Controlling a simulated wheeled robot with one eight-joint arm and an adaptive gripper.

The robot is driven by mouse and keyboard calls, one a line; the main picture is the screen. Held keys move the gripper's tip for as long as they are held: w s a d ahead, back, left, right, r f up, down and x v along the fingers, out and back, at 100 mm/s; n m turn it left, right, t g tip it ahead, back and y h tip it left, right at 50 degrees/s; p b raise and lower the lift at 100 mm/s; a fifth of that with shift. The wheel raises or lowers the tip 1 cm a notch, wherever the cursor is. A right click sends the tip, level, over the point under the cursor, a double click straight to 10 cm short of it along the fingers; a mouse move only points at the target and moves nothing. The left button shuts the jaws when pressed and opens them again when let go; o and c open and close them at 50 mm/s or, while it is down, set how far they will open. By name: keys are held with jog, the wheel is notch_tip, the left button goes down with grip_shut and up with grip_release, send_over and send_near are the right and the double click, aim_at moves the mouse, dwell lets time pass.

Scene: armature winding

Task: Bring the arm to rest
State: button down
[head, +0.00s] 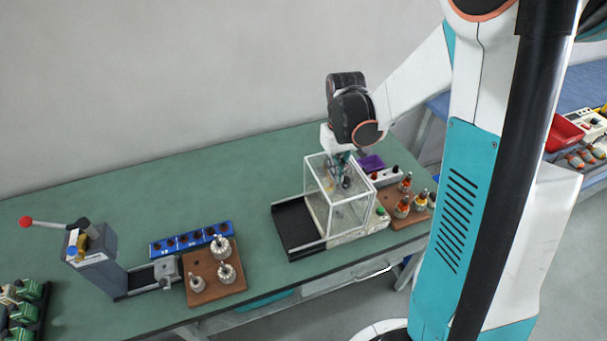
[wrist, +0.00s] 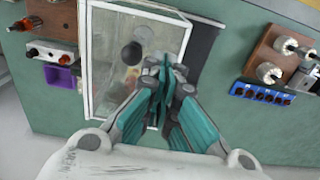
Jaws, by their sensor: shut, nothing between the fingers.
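My gripper (wrist: 168,80) is shut and empty, with its teal fingers together in the wrist view. In the head view my gripper (head: 343,160) points down over the clear-walled box (head: 352,215) on the green table. The fingertips are at or just above the top of the box; I cannot tell if they reach inside. My arm comes from the column on the right and bends down above the box. A dark disc-like thing shows through the box in the wrist view (wrist: 131,53).
The green table (head: 130,200) holds a black slide (head: 297,228) beside the box, a wooden board (head: 216,288) with armatures, a blue rack (head: 190,240) and a lever press (head: 90,262). Right of the box are a purple tray (head: 370,163) and another wooden board (head: 397,222). The wall stands behind.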

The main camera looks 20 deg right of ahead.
jog(key=r, duration=0.1)
jog(key=r+p, duration=0.1)
jog(key=shift+a+r, duration=0.3)
jog(key=shift+a, duration=0.1)
jog(key=shift+s+a, duration=0.1)
jog(key=shift+a, duration=0.05)
jog(key=s+a+f+t+b, duration=0.1)
jog(key=s+a+t+b, duration=0.2)
jog(key=s+b, duration=0.4)
jog(key=s+a+f+t+b, duration=0.1)
jog(key=s+a+t+b, duration=0.3)
jog(key=s+b, duration=0.3)
jog(key=a+b, duration=0.1)
jog(key=b, duration=0.2)
jog(key=shift+s+a+b, duration=0.3)
jog(key=shift+s, duration=0.1)
jog(key=shift+d, duration=0.1)
